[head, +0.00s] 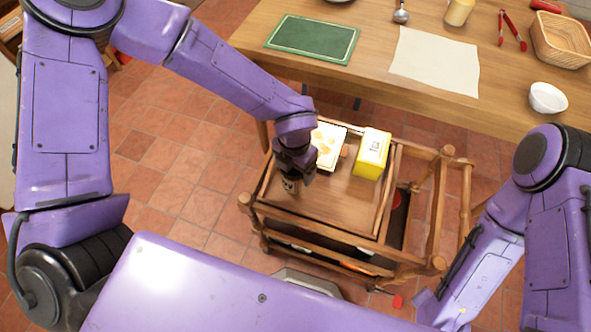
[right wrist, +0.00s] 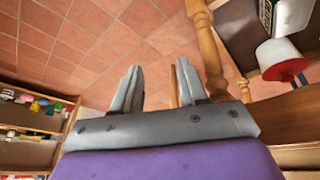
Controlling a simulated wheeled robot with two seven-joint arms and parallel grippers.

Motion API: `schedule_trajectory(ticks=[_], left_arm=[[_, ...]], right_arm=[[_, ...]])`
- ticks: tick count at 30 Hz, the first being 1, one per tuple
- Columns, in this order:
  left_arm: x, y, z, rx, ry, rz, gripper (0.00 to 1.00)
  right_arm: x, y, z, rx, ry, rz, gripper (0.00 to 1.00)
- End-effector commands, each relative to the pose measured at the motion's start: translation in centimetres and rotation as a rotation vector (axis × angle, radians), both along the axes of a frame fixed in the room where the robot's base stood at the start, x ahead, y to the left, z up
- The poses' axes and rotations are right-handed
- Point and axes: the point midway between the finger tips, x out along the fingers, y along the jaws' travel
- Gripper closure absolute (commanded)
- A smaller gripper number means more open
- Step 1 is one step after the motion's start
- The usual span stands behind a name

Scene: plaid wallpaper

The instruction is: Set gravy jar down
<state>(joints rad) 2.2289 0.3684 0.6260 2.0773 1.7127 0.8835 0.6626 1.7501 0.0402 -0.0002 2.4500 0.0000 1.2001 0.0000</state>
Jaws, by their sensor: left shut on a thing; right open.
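The gravy jar (head: 290,185) is a small dark jar in the head view, mostly hidden by my left gripper (head: 291,172). My left gripper reaches down over the left part of a wooden cart's top (head: 325,205) and is shut on the jar. The jar is at or just above the cart top; I cannot tell if it touches. My right gripper (right wrist: 155,88) is open and empty in the right wrist view, with tiled floor behind its fingers.
A yellow box (head: 371,154) and a pale packet (head: 328,146) are on the cart top near its far side. A wooden table (head: 375,75) behind holds a green board (head: 312,39), a white cloth (head: 435,62), a white bowl (head: 547,98) and a basket (head: 562,40). The cart's front middle is clear.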

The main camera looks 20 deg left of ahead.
Motion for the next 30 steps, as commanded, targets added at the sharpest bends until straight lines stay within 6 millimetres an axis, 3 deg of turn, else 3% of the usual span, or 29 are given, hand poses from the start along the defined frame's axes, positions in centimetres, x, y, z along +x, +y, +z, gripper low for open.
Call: schedule_trajectory(ticks=[3, 14, 15, 17, 26, 30], left_arm=[[0.0, -0.1, -1.9, 0.0, 0.0, -0.004, 0.66], [0.0, -0.2, -2.4, -0.001, -0.001, -0.002, 0.66], [0.0, -0.2, -2.5, 0.0, 0.0, -0.002, 0.16], [0.0, -0.1, -2.4, 0.0, -0.001, -0.002, 0.0], [0.0, -0.2, -1.5, -0.001, -0.002, -0.002, 0.0], [0.1, -0.2, 1.5, -0.004, -0.005, -0.001, 0.0]], right_arm=[[0.0, 0.0, -0.3, 0.0, 0.0, 0.0, 0.57], [0.0, 0.0, -0.5, 0.0, 0.0, 0.0, 0.57], [0.0, 0.0, -0.5, 0.0, 0.0, 0.0, 0.57], [0.0, 0.0, -0.4, 0.0, 0.0, 0.0, 0.57], [0.0, 0.0, -0.1, 0.0, 0.0, 0.0, 0.57], [0.0, 0.0, 0.2, 0.0, 0.0, 0.0, 0.57]])
